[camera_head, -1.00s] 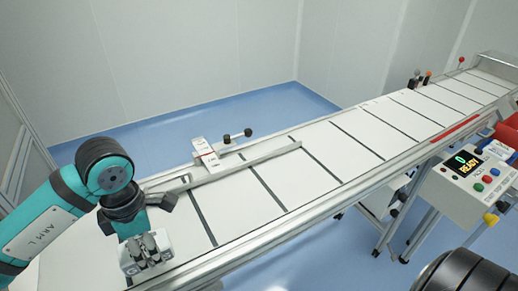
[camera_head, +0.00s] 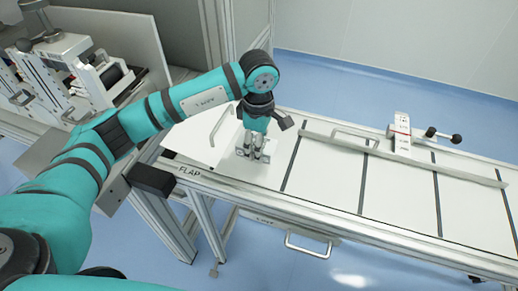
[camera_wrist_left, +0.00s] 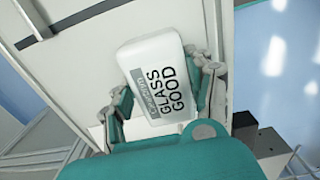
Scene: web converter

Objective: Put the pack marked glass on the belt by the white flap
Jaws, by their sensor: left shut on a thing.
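The pack (camera_wrist_left: 152,62) is white and marked GLASS GOOD, with a grey band at its side. In the left wrist view it lies between the two fingers of my left gripper (camera_wrist_left: 165,98), which is shut on it. In the head view my left gripper (camera_head: 254,152) points down over the left end of the white belt (camera_head: 327,173); its fingers partly hide the pack. The white flap (camera_head: 198,137), with a handle, is just left of the gripper, above the FLAP label. I cannot tell whether the pack touches the belt. My right gripper is not in view.
A metal guide rail (camera_head: 400,158) runs along the belt to the right of the gripper. A white block with red marks (camera_head: 401,135) and a black-knobbed lever (camera_head: 444,135) stand behind it. A machine (camera_head: 75,75) stands at the far left. A frame post (camera_head: 217,30) rises behind the flap.

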